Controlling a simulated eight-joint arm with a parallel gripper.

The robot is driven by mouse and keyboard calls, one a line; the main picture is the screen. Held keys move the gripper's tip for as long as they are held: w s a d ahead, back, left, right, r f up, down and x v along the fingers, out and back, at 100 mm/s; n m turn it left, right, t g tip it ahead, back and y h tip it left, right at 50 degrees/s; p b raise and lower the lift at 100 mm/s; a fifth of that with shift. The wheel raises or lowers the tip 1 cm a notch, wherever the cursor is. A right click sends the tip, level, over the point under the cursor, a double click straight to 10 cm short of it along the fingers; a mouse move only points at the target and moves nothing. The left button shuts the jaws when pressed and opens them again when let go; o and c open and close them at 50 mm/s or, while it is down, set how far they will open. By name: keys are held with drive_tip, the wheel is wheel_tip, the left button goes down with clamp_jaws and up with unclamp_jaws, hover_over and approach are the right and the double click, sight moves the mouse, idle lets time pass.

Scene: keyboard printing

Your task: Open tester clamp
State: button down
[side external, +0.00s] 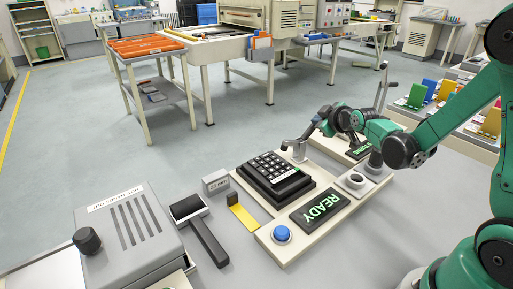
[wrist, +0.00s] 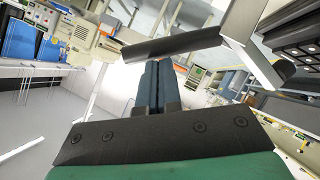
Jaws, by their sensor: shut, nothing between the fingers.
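The tester (side external: 277,235) is a cream base on the bench with a black keyboard (side external: 268,172) seated on it. A grey clamp arm (side external: 299,146) stands at the keyboard's far right corner and slants up towards my gripper (side external: 322,117). In the wrist view my gripper's dark fingers (wrist: 158,68) are shut together with nothing between them. A dark bar (wrist: 175,45), likely the clamp handle, crosses just beyond the fingertips and joins a grey metal piece (wrist: 242,25). I cannot tell whether the fingers touch it. Part of the keyboard (wrist: 292,38) shows at upper right.
A black-headed tool (side external: 203,232) and a grey machine (side external: 130,237) are at left. Another upright lever (side external: 382,88) stands behind my arm.

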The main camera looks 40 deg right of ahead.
drive_tip(key=shift+d+f+y, duration=0.1)
drive_tip(key=shift+d+y, duration=0.1)
drive_tip(key=shift+y, duration=0.1)
drive_tip(key=shift+d+f+m+g+y, duration=0.1)
drive_tip(key=shift+d+f+m+y, duration=0.4)
drive_tip(key=shift+f+m+y, duration=0.35)
drive_tip(key=shift+d+f+m+g+y, duration=0.1)
drive_tip(key=shift+d+f+m+y, duration=0.5)
drive_tip(key=shift+m+y, duration=0.3)
drive_tip(key=shift+d+f+m+g+y, duration=0.1)
drive_tip(key=shift+d+f+m+y, duration=0.35)
drive_tip(key=shift+f+m+y, duration=0.5)
drive_tip(key=shift+r, duration=0.15)
drive_tip(key=shift+r, duration=0.1)
drive_tip(key=shift+d+r, duration=0.1)
drive_tip(key=shift+r, duration=0.25)
drive_tip(key=w+r+v, duration=0.1)
drive_tip(key=v, duration=1.1)
drive_tip(key=shift+r, duration=0.4)
